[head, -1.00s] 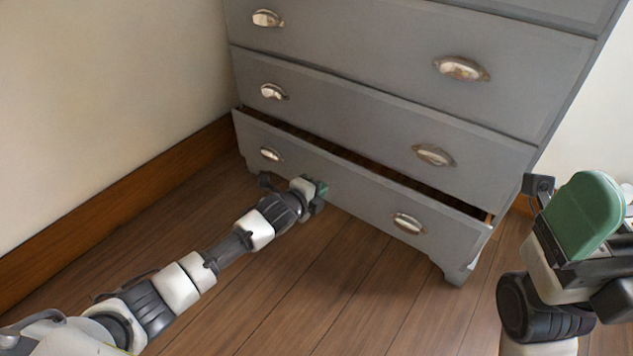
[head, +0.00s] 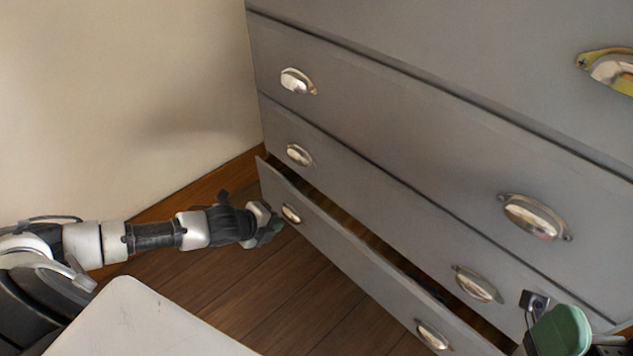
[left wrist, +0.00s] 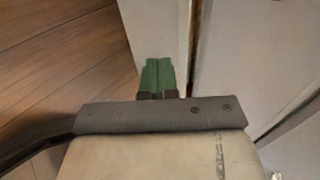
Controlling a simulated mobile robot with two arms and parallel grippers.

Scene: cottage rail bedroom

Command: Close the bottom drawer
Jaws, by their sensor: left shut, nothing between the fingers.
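The bottom drawer (head: 350,262) of the grey dresser stands partly out, with a dark gap along its top edge. It has two metal cup handles, left (head: 291,213) and right (head: 432,335). My left gripper (head: 272,234) is shut and empty, low in front of the drawer's left end, just below and left of the left handle. I cannot tell whether it touches the drawer. In the left wrist view, the green fingertips (left wrist: 158,76) are together over the pale grey drawer front (left wrist: 152,28). My right gripper (head: 562,330) is cut off at the lower right; its jaw state is unclear.
The drawers above (head: 400,185) look shut. A cream wall (head: 130,90) with a wooden baseboard (head: 205,188) stands at the left. The wooden floor (head: 300,300) in front of the drawer is clear. My own pale body part fills the lower left.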

